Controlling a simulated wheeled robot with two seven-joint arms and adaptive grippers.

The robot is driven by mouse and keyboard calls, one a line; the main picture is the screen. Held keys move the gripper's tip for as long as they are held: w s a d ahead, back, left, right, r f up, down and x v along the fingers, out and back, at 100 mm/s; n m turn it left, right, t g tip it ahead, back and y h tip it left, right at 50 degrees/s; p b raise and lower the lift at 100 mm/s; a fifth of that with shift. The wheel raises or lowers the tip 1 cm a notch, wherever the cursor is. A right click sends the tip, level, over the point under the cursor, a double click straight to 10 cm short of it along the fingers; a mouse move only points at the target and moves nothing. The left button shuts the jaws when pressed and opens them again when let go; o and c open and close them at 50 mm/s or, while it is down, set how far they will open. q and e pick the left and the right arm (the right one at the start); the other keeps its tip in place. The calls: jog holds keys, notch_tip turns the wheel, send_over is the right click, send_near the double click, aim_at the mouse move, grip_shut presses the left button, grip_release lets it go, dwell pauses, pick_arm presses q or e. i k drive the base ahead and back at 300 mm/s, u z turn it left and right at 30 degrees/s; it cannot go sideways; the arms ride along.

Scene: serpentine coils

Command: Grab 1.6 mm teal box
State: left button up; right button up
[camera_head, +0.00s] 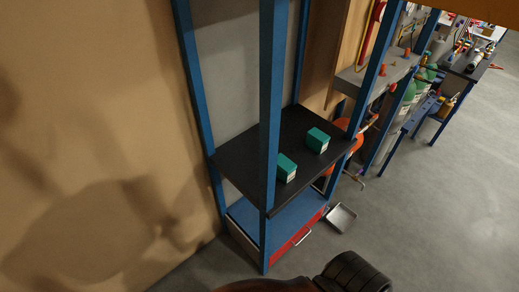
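Two teal boxes are on the black shelf (243,160) of a blue-framed rack. The nearer teal box (286,168) sits just right of the front blue post. The farther teal box (317,141) stands behind it to the right. Each has a pale label on its front, too small to read, so I cannot tell which one is 1.6 mm. Neither of my grippers is in view.
A blue post (271,110) rises in front of the shelf. Below are a blue lower shelf (278,220), a red drawer (300,238) and a metal tray (341,217) near the floor. Grey floor (440,200) is clear at right.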

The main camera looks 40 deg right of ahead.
aim_at(287, 168)
jog(key=i, duration=0.85)
jog(key=z, duration=0.25)
